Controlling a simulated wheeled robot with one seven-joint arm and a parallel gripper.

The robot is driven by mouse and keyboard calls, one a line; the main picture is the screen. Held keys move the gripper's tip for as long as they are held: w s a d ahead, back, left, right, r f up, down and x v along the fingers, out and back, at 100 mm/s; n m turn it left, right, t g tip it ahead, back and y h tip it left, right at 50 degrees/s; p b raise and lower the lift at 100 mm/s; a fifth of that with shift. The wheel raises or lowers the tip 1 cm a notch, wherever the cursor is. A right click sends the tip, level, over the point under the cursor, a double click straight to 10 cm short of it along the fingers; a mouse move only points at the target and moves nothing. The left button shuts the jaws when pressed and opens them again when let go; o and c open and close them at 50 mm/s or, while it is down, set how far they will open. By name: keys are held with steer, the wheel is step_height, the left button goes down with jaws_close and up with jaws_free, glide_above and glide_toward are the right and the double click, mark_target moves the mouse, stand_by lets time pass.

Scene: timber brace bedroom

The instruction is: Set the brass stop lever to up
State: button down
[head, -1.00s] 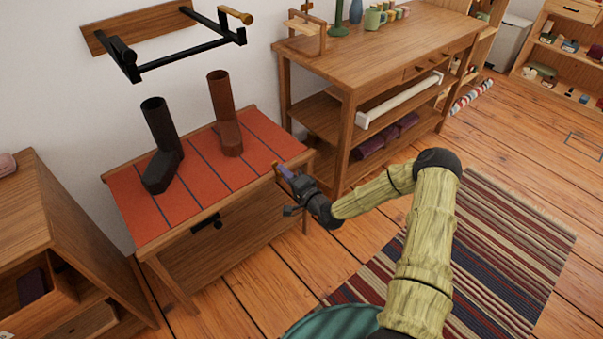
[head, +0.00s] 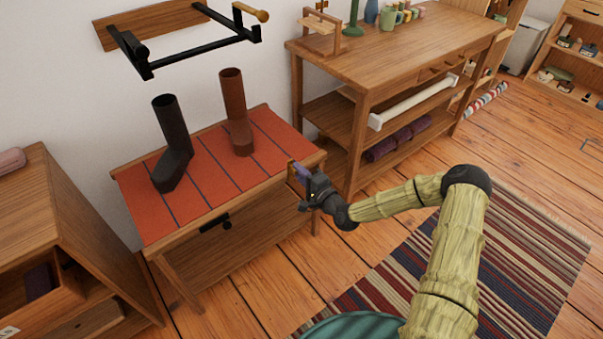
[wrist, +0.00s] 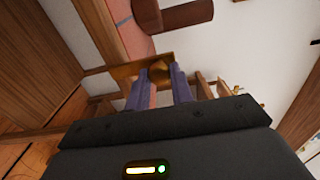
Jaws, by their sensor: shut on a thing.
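The brass stop lever (wrist: 125,71) is at the right end of the red-topped bench (head: 160,235). In the wrist view it is a brass piece with a rounded knob between my two purple fingers. In the head view only a small brass bit (head: 291,170) shows beside my fingers. My gripper (wrist: 158,88) is shut on it. My gripper also shows in the head view (head: 301,173), at the bench's right end just below the top. The fingers hide part of the lever, and I cannot tell whether it points up or down.
Two boots, one dark (head: 168,140) and one brown (head: 235,110), stand on the bench. A black wall rack (head: 185,52) hangs above. A wooden workbench (head: 400,50) stands close behind my gripper. A striped rug (head: 520,240) covers the floor at right.

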steer(key=c, duration=1.2)
jaws_free()
steer(key=shift+c, duration=0.2)
steer(key=shift+d, duration=0.1)
steer(key=p+v, duration=0.2)
steer(key=v, duration=1.5)
steer(key=shift+s, duration=0.2)
